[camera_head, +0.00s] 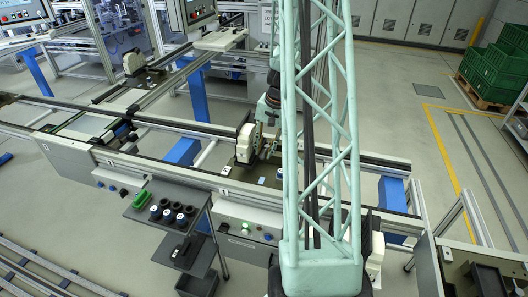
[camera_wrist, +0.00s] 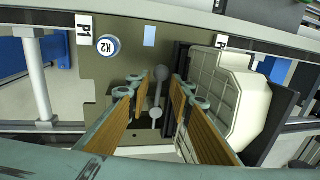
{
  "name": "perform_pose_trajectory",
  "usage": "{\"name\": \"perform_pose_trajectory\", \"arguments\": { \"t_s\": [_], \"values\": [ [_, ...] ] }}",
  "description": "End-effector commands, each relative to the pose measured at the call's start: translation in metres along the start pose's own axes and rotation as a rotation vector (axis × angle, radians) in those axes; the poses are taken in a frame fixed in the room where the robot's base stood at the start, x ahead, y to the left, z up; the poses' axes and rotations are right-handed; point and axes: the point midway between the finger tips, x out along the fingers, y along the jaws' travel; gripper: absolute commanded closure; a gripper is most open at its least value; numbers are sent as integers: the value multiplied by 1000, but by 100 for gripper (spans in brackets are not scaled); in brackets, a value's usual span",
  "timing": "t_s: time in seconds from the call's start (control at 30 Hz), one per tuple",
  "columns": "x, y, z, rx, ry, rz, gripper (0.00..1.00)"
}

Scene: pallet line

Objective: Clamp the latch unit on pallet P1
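The pallet (camera_wrist: 105,72) is an olive-brown plate with a P1 label (camera_wrist: 83,28) and a round K2 marker (camera_wrist: 108,45). The cream ribbed latch unit (camera_wrist: 228,95) stands on it at the right against a dark bracket; it also shows in the head view (camera_head: 245,143). A grey lever with a round knob (camera_wrist: 160,73) stands left of the unit. My gripper (camera_wrist: 160,88) is open, its two tan-padded fingers on either side of the lever with visible gaps. The fingers hide part of the pallet and the lever's base. In the head view my arm partly hides the gripper.
The conveyor rail (camera_head: 190,172) runs along the pallet's near side. A grey shelf cart (camera_head: 165,205) with small round parts stands in front. Green crates (camera_head: 497,65) stand far right, beside open floor.

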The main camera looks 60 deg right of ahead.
Motion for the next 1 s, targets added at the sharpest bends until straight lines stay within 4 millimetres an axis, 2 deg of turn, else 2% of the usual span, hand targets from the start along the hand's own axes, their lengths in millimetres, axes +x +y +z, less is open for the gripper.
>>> {"name": "perform_pose_trajectory", "arguments": {
  "t_s": [0.5,0.73,1.0],
  "values": [
    [7,0,0,1,0,0,80],
    [7,0,0,1,0,0,100],
    [8,-2,1,-9,-2,0,100]
  ]
}}
